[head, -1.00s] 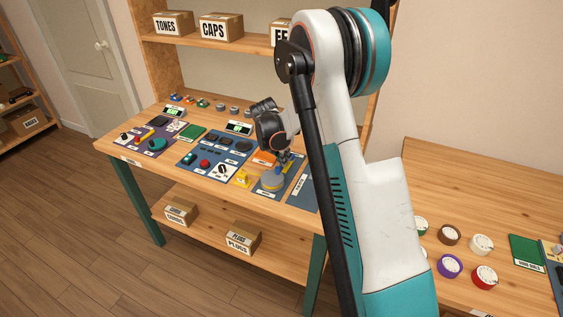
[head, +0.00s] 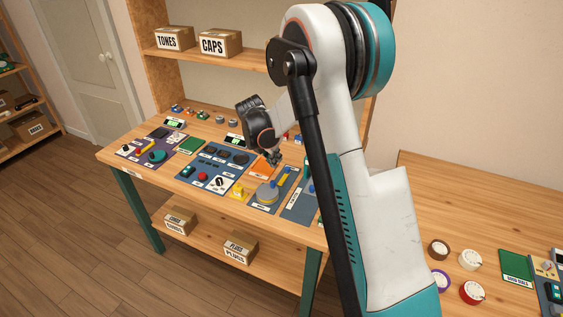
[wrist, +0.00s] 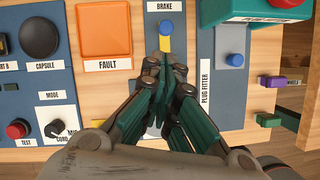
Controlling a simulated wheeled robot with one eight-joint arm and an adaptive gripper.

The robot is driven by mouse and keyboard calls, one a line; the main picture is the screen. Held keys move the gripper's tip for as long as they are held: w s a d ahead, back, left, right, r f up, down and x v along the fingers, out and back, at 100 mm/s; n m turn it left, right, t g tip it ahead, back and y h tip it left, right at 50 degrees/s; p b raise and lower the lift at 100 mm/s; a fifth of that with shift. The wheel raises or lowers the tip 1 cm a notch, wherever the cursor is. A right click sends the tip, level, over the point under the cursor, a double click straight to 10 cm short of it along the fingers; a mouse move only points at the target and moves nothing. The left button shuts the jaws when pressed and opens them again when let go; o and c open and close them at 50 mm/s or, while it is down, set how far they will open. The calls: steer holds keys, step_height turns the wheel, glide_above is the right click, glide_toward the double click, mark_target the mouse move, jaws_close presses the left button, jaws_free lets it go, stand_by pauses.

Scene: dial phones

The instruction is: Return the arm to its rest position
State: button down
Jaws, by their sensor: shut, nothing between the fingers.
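My gripper (head: 272,158) hangs over the workbench at the end of my arm, near the orange fault tile. In the wrist view my gripper (wrist: 163,62) is shut, its fingertips together with nothing between them. Below it is the blue panel with the yellow strip and blue knob marked BRAKE (wrist: 166,27). The fingers hide much of that panel in the wrist view. In the head view the round grey and yellow part of the brake (head: 266,193) shows below the gripper, apart from it.
The orange FAULT tile (wrist: 105,30) lies left of the fingers and the PLUG FITTER panel (wrist: 229,90) right of them. A second table (head: 480,190) with several dials stands at the right. A shelf with a CAPS box (head: 214,42) is behind the bench.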

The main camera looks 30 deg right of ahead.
steer(key=shift+v, duration=0.95)
steer(key=s+a+r+m+t+y, duration=0.1)
steer(key=s+a+r+m, duration=0.35)
steer(key=s+r, duration=0.3)
steer(key=s+a+r+m+t+y, duration=0.1)
steer(key=s+a+r+m+t, duration=0.15)
steer(key=s+r+m, duration=0.55)
steer(key=s+a+m+t+y, duration=0.1)
steer(key=s+a+m, duration=0.2)
steer(key=s, duration=0.6)
steer(key=s+a+r+m+t+y, duration=0.1)
steer(key=s+a+m, duration=0.3)
steer(key=s+m, duration=0.3)
steer(key=s, duration=0.2)
steer(key=shift+s+r, duration=0.25)
steer(key=shift+s, duration=0.05)
steer(key=c, duration=2.3)
jaws_free()
